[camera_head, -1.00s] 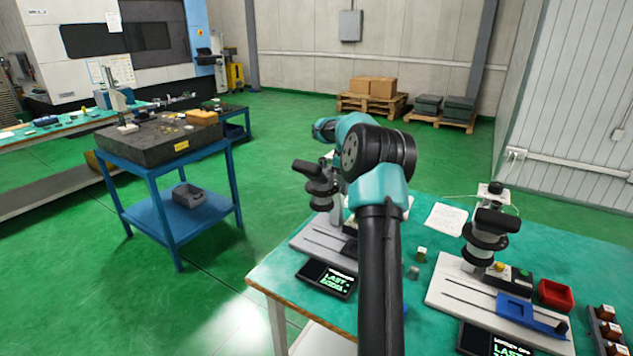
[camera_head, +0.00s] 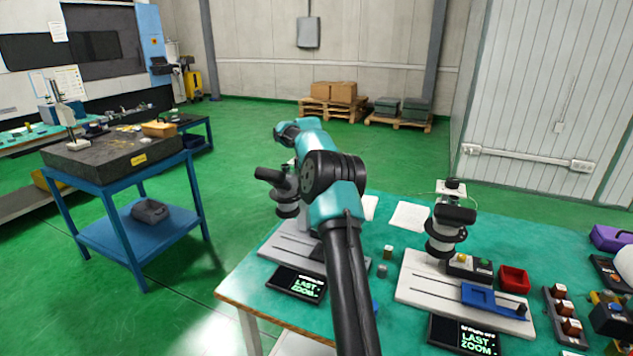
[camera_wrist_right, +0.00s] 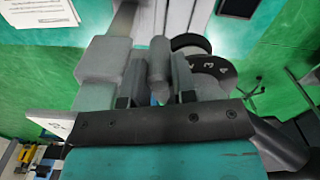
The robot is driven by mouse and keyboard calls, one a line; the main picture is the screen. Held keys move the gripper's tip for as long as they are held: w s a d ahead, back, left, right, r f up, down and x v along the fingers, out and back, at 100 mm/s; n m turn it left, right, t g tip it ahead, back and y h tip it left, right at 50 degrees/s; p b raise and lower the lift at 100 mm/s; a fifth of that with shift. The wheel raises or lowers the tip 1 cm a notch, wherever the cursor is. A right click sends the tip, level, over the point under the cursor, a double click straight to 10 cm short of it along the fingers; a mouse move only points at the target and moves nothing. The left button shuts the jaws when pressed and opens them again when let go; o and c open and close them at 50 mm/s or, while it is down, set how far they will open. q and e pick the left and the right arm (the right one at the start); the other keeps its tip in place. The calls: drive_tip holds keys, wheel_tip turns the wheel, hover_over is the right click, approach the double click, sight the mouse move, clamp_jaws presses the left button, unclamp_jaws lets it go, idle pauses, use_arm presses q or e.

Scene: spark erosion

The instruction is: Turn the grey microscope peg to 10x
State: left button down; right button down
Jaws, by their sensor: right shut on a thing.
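The grey peg (camera_wrist_right: 158,62) stands upright in the middle of the right wrist view, in front of grey microscope parts. A dark dial (camera_wrist_right: 210,70) with pale numerals, 3 and 4 readable, is just right of it. My right gripper (camera_wrist_right: 157,88) is shut on the peg, one finger on each side. In the head view my teal and black right arm reaches to the left microscope (camera_head: 286,204) and hides part of it; the gripper itself is hidden there. My left gripper is not in view.
A second microscope (camera_head: 443,235) stands to the right on the green bench, with a red tray (camera_head: 513,279) and blue fixture (camera_head: 495,299) beside it. Small dark displays (camera_head: 299,284) lie in front of both bases. Sheets of paper (camera_head: 410,216) lie between them.

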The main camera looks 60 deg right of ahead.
drive_tip(key=c, duration=0.9)
unclamp_jaws()
drive_tip(key=shift+s+d, duration=0.1)
